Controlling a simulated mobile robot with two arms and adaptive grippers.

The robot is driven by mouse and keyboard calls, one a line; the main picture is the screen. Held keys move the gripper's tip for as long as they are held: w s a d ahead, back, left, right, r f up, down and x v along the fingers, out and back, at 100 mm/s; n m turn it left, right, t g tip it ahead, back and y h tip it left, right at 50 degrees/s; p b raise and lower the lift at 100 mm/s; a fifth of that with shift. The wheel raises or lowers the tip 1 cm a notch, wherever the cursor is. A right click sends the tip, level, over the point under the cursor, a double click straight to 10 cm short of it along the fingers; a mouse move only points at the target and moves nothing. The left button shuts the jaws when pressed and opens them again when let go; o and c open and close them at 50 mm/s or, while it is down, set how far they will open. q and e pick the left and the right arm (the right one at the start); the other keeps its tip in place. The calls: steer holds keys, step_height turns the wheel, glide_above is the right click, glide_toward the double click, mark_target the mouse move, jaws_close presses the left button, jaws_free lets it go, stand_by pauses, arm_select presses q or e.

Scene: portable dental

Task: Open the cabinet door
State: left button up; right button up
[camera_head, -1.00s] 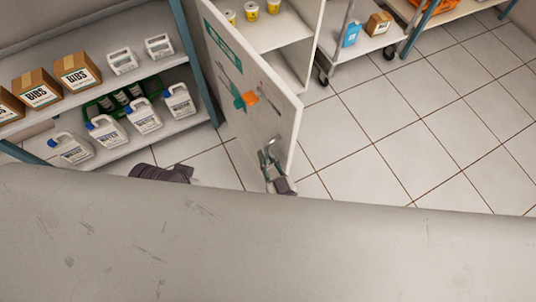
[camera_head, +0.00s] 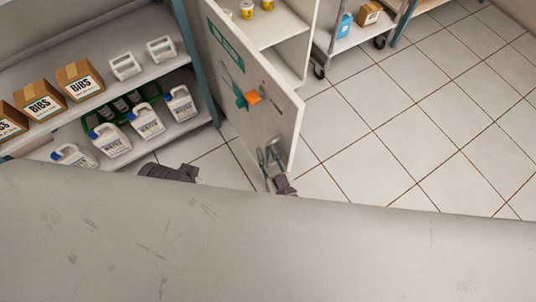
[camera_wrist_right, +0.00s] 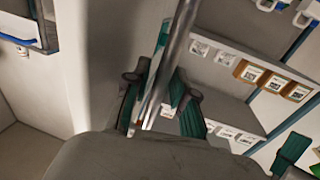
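The white cabinet door (camera_head: 265,115) stands swung open from the white cabinet (camera_head: 285,32) in the head view. It has a teal label at its top and a teal and orange patch at mid-height. My right gripper (camera_head: 268,158) is at the door's lower free corner. In the right wrist view, a long metal bar (camera_wrist_right: 178,42) runs between the teal fingers of my right gripper (camera_wrist_right: 160,82). The fingers stand apart with a gap beside the bar; firm contact is not clear. A pale surface hides the lower head view.
A shelf (camera_head: 80,110) at left holds brown boxes (camera_head: 78,80), white jugs (camera_head: 146,122) and a green crate. A wheeled cart (camera_head: 352,35) stands right of the cabinet. The tiled floor (camera_head: 420,110) on the right is clear.

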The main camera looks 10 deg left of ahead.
steer(key=shift+o, duration=0.5)
steer(key=shift+f, duration=0.15)
steer(key=shift+s, duration=0.1)
steer(key=shift+d, duration=0.1)
steer(key=shift+s+d+f, duration=0.1)
steer(key=shift+s, duration=0.15)
steer(key=v, duration=1.1)
steer(key=shift+s+r, duration=0.2)
steer(key=shift+s, duration=0.05)
steer(key=shift+d, duration=0.1)
